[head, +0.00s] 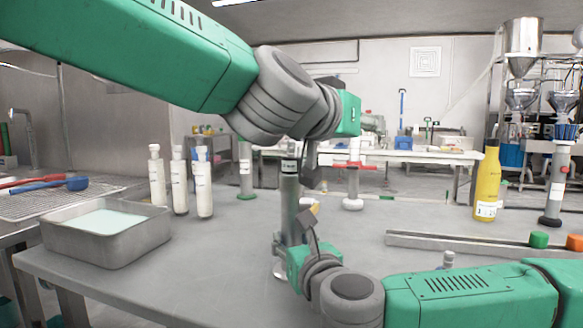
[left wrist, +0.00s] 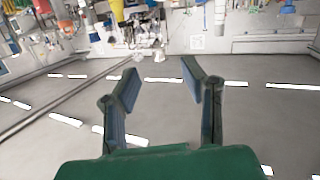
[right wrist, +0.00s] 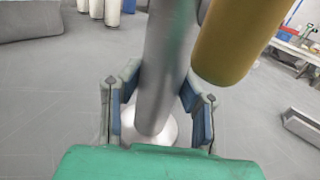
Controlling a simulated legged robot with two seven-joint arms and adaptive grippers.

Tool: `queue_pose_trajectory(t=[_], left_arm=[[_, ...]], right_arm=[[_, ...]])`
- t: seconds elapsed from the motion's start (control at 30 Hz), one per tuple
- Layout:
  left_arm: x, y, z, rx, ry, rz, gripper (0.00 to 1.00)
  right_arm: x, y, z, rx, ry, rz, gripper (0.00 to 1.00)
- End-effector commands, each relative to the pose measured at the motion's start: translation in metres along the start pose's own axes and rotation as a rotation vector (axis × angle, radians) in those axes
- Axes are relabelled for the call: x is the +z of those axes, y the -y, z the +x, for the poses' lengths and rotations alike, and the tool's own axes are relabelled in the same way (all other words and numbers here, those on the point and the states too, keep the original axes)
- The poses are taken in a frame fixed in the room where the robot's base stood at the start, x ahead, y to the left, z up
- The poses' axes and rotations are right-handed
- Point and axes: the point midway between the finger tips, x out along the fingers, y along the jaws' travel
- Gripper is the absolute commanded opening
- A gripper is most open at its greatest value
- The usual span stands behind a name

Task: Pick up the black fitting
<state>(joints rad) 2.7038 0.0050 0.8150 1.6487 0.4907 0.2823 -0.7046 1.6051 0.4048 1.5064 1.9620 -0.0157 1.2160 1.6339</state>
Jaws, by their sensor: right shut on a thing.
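A grey metal column (head: 290,205) with a darker, labelled top stands on a round base at the table's middle. My right gripper (head: 303,232) is at its lower part. In the right wrist view the fingers (right wrist: 160,85) are shut around the column (right wrist: 165,60), just above its pale round base (right wrist: 155,130). My left gripper (head: 312,165) hangs beside the column's top, partly hidden by its own arm. In the left wrist view its fingers (left wrist: 160,70) are apart with nothing between them. I cannot pick out the black fitting with certainty.
A yellow-brown cylinder (right wrist: 238,38) is close right of the column. White bottles (head: 180,182) and a metal tray (head: 75,240) stand left. A yellow bottle (head: 487,182), a metal rail (head: 450,246) and a black-based stand (head: 550,221) are right.

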Motion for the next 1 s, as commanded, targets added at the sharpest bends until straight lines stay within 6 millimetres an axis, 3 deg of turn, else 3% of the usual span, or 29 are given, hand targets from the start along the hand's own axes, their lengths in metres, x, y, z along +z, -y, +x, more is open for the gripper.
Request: queue_pose_trajectory(t=[0.3,0.57,0.67,1.0], left_arm=[[0.051,0.037,-0.061,-0.36,-0.129,-0.02,0.38],[0.071,0.058,-0.102,-0.537,-0.178,0.016,0.38],[0.071,0.065,-0.102,-0.559,-0.184,0.02,0.38],[0.062,0.092,-0.059,-0.562,-0.186,0.02,0.38]], right_arm=[[-0.001,0.001,0.0,-0.001,-0.001,0.0,0.0],[-0.001,0.001,0.001,-0.001,-0.001,0.0,0.0],[-0.001,0.001,0.001,-0.001,-0.001,0.001,0.0],[0.0,0.0,0.001,-0.001,-0.001,0.0,0.0]])
